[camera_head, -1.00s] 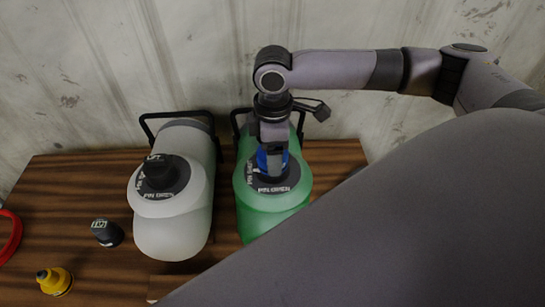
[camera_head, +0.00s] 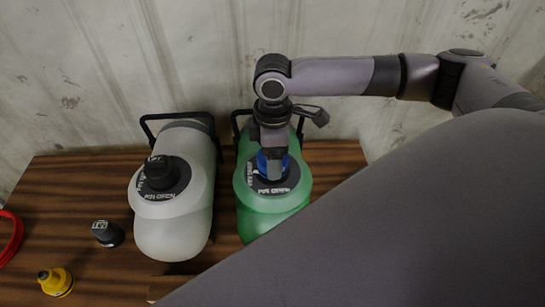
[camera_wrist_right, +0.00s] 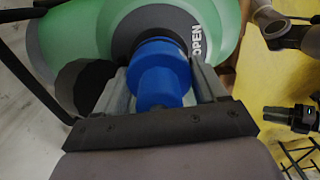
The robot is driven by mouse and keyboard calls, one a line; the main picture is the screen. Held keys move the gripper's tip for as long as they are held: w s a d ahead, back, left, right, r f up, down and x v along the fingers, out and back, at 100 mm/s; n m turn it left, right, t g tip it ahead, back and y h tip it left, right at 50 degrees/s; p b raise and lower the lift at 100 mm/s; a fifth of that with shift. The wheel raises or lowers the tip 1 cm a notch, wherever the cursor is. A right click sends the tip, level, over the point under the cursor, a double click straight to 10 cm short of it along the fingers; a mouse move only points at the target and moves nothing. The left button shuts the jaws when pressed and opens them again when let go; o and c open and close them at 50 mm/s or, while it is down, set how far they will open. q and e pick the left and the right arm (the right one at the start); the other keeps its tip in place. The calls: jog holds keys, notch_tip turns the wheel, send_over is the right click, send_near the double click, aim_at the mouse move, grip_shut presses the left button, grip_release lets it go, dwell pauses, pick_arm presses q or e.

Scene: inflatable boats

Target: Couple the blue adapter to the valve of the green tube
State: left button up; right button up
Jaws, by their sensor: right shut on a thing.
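The green tube (camera_head: 275,217) stands on the wooden table with its round dark valve plate (camera_head: 291,184) facing up. My right gripper (camera_head: 272,152) comes down over this plate, shut on the blue adapter (camera_head: 262,163). In the right wrist view, the two fingers of the right gripper (camera_wrist_right: 160,85) clasp the sides of the blue adapter (camera_wrist_right: 158,72). The adapter's far end meets the dark valve area beside the white OPEN lettering. The gripper and adapter hide the joint, so I cannot tell if it is locked. My left gripper is not in the head view.
A white tube (camera_head: 172,232) with a dark valve cap stands close to the left. A grey adapter (camera_head: 107,233), a yellow adapter (camera_head: 55,281) and a red loop (camera_head: 11,240) lie at the table's left. The wall is close behind.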

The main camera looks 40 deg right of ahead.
jog(key=shift+f, duration=0.65)
dwell(0.4)
jog(key=shift+s+r+m+p, duration=0.1)
jog(key=shift+r+m+p, duration=0.1)
jog(key=shift+m+p, duration=1.1)
jog(key=shift+p, duration=0.2)
jog(key=shift+f+m, duration=0.25)
jog(key=shift+m, duration=0.55)
jog(key=shift+m, duration=2)
